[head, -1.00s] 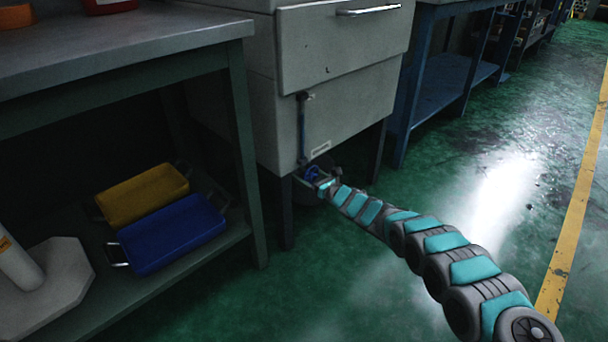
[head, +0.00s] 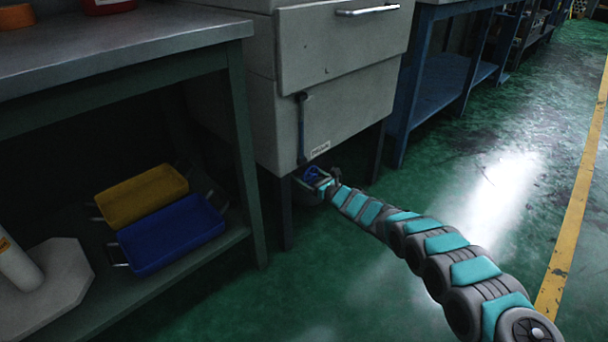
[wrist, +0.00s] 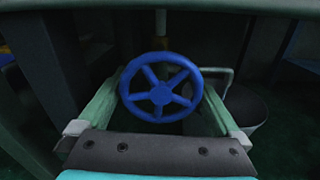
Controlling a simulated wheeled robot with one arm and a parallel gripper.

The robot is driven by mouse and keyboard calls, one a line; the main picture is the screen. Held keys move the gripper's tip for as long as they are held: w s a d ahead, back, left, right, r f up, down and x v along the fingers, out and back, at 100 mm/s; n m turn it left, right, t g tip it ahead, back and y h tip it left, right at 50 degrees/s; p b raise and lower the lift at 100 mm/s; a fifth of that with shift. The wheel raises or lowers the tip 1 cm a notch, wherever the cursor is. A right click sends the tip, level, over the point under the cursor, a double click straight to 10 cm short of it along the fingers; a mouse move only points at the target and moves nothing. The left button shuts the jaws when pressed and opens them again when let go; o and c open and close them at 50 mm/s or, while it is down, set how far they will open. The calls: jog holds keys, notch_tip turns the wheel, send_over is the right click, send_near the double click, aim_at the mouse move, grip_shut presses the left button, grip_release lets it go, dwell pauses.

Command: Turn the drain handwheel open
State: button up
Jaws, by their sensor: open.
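The drain handwheel is a blue spoked wheel (wrist: 161,94) on a thin stem under the grey cabinet (head: 345,105). It also shows small in the head view (head: 311,173), partly hidden by my gripper. My gripper (wrist: 160,110) is open, with one finger on each side of the wheel in the wrist view. The wheel's rim comes close to both fingers; I cannot tell whether they touch it. In the head view my gripper (head: 318,181) is at the cabinet's lower front edge.
A bucket (wrist: 244,107) stands below and to the right of the wheel. Cabinet legs (head: 287,212) flank the space. A bench (head: 236,140) at left holds a yellow tray (head: 143,194) and a blue tray (head: 172,233) on its low shelf. The green floor at right is clear.

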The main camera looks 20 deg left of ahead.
jog(key=p+v, duration=0.1)
jog(key=v, duration=0.6)
jog(key=shift+d, duration=0.4)
